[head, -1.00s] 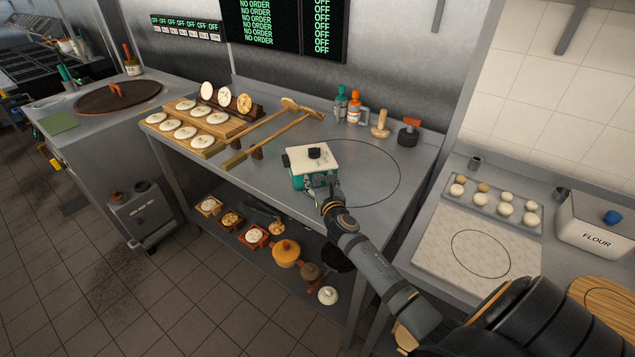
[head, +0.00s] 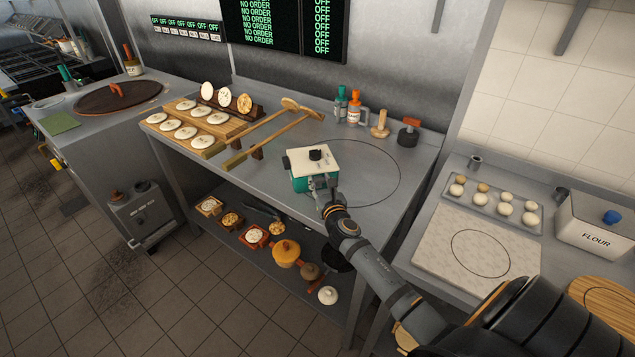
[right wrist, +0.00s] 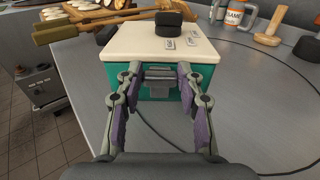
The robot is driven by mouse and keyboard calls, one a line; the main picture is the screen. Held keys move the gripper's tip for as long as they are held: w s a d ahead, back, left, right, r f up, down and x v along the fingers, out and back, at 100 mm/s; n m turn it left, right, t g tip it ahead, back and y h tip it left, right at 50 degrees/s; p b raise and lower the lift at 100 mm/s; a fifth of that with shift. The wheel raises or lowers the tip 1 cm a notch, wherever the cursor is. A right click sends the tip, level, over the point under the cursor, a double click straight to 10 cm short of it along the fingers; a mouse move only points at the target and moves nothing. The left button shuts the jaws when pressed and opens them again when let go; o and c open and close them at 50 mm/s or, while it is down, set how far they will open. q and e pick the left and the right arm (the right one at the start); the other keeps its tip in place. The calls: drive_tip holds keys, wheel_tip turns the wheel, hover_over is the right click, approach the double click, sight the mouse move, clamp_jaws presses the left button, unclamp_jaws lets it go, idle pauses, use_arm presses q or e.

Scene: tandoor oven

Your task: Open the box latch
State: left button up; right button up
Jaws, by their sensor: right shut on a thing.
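The box (head: 300,182) is teal with a cream lid (head: 326,154) and a black knob on top, standing on the steel counter. The right wrist view shows its cream lid (right wrist: 135,42) resting on the teal body (right wrist: 130,78). A grey latch (right wrist: 160,83) sits on the front face just below the lid edge. My right gripper (head: 322,183) is at the box front. In the right wrist view its two fingers (right wrist: 160,75) are shut on the latch from both sides. Whether the latch is fastened cannot be told. My left gripper is out of view.
Long wooden-handled tools (head: 268,138) and a board of flat discs (head: 185,128) lie left of the box. Bottles (head: 354,108) and a wooden press (head: 380,126) stand behind. The counter right of the box is clear, with a drawn circle.

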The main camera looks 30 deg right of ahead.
drive_tip(key=shift+s+f, duration=0.1)
drive_tip(key=shift+f, duration=0.15)
drive_tip(key=shift+s+f, duration=0.3)
drive_tip(key=shift+s, duration=0.05)
drive_tip(key=shift+s+a, duration=0.15)
drive_tip(key=shift+s, duration=0.1)
drive_tip(key=shift+s+f, duration=0.1)
drive_tip(key=shift+s+a+f, duration=0.15)
drive_tip(key=shift+s+a, duration=0.05)
drive_tip(key=shift+s, duration=0.3)
